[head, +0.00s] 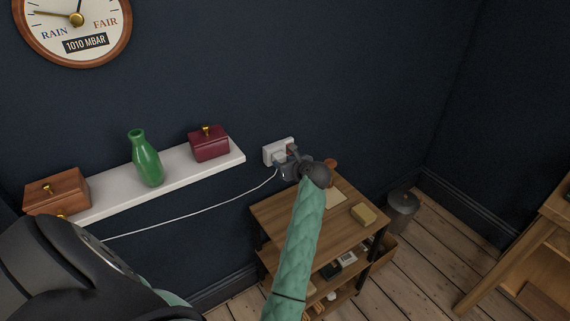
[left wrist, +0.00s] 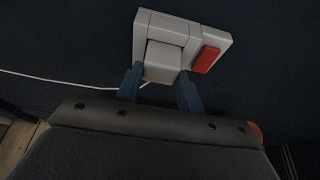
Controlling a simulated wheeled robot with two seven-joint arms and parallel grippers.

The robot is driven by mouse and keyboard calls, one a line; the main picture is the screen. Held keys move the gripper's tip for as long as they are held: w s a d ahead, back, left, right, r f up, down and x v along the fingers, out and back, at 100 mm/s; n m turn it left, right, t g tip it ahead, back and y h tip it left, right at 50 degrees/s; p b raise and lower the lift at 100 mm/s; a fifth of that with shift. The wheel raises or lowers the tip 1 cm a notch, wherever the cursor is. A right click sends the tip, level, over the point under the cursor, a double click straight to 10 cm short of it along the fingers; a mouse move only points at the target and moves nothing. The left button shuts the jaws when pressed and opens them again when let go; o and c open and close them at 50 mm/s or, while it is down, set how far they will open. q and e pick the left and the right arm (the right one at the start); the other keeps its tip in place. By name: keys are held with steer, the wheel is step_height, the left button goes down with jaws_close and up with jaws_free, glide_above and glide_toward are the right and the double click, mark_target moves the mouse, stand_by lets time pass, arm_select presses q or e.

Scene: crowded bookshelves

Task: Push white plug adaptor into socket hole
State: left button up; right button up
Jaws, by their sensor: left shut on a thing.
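The white plug adaptor (left wrist: 164,60) is a small white block in front of the white wall socket (left wrist: 146,24). The socket has a red switch (left wrist: 205,60) on its right side in the left wrist view. The adaptor overlaps the socket plate; how far it sits in the hole is hidden. My left gripper (left wrist: 160,84) is shut on the adaptor, one dark finger on each side. In the head view the socket (head: 278,148) is on the dark wall, with my left gripper (head: 288,165) right against it. My right gripper is not in view.
A white cord (head: 195,212) runs left from the adaptor. A white shelf (head: 110,199) holds a green bottle (head: 146,160), a brown box (head: 57,192) and a maroon box (head: 209,144). A wooden side table (head: 275,212) stands below the socket, with a bin (head: 402,208) to its right.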

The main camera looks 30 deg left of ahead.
arm_select(q)
steer(key=shift+a, duration=0.2)
steer(key=o, duration=1.1)
steer(key=shift+d, duration=0.15)
